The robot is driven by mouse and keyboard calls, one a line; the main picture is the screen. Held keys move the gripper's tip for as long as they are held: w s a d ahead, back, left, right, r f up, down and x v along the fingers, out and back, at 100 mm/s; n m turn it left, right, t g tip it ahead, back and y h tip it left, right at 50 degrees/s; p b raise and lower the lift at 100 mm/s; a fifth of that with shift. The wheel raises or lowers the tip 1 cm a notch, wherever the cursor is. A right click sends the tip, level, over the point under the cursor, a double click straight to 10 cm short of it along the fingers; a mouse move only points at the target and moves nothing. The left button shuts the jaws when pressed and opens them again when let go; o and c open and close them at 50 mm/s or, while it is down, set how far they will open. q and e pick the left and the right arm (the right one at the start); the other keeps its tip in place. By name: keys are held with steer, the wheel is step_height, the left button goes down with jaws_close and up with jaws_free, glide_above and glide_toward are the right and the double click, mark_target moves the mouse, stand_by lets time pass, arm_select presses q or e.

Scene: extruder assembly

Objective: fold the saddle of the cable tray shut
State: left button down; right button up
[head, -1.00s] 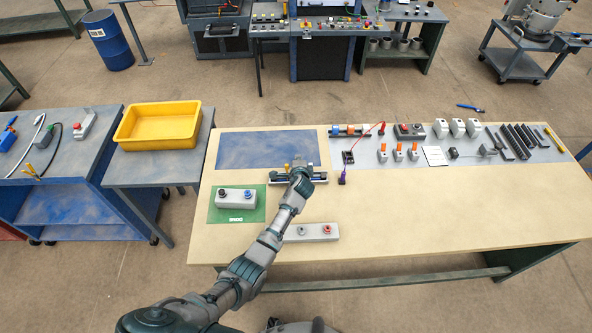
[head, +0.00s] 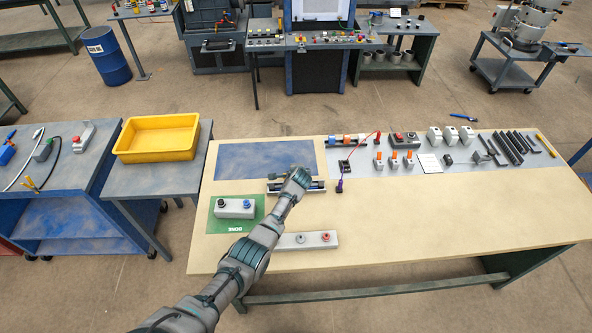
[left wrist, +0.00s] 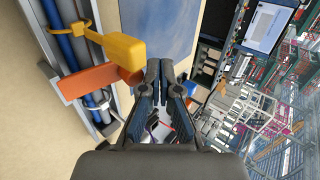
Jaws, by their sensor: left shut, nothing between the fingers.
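The cable tray (head: 279,187) lies on the bench behind the grey two-button box. In the left wrist view the tray (left wrist: 109,130) runs along the left side with blue cables (left wrist: 66,48) in it. An orange bar-shaped piece (left wrist: 90,83), apparently the saddle, reaches across the tray; I cannot tell whether it is fully down. A yellow strap with a broad tab (left wrist: 123,49) sits beside it. My left gripper (head: 300,176) is over the tray's right part and hides some of it. In the left wrist view its fingers (left wrist: 165,95) are shut and empty, close beside the orange piece's end.
A green mat (head: 215,225) with a grey button box (head: 236,208) is left of my arm. Another grey box (head: 305,240) lies in front of the tray. A blue mat (head: 240,160) is behind. Parts stand on the grey strip (head: 465,172); the bench's right front is clear.

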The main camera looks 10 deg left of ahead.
arm_select(q)
steer(key=shift+w+f, duration=0.15)
steer(key=shift+w, duration=0.05)
stand_by(0.6)
steer(key=shift+r+p, duration=0.9)
steer(key=shift+r, duration=0.1)
